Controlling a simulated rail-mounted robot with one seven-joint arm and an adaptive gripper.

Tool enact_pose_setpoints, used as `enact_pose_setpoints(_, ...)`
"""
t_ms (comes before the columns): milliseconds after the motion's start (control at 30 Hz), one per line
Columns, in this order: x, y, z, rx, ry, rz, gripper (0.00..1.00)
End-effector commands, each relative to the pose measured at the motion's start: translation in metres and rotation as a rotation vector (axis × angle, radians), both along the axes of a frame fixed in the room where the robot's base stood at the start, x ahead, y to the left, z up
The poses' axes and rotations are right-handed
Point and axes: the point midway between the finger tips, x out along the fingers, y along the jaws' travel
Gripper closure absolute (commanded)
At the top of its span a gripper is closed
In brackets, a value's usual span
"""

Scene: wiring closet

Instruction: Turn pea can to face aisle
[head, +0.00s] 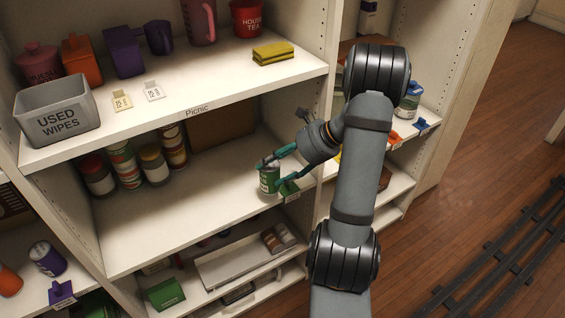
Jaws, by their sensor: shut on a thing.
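The pea can (268,180) is a small green and pale can on the middle shelf, near its right front edge. It looks upright, and its label faces roughly toward the camera, with writing too small to read. My gripper (272,170) reaches in from the right with its teal fingers shut around the can. The fingers cover part of the can's top and right side. I cannot tell whether the can's base touches the shelf.
Several cans and jars (122,164) stand at the shelf's left, and a brown box (222,127) is at the back. The shelf's middle is clear. An upright divider (328,110) is close on the right.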

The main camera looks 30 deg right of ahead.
Motion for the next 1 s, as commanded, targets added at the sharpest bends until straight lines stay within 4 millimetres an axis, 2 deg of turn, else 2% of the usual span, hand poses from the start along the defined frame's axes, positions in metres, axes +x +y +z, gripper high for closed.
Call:
enact_pose_setpoints(167, 0.020, 0.001, 0.002, 0.001, -0.001, 0.001, 0.89)
enact_pose_setpoints(667, 0.096, 0.002, 0.003, 0.002, -0.001, -0.001, 0.89)
enact_pose_setpoints(733, 0.096, 0.001, -0.017, 0.003, 0.001, -0.004, 0.89)
enact_pose_setpoints(800, 0.095, 0.001, -0.026, 0.002, 0.001, -0.005, 0.89)
enact_pose_setpoints(1000, 0.095, 0.001, -0.043, 0.002, -0.001, -0.004, 0.89)
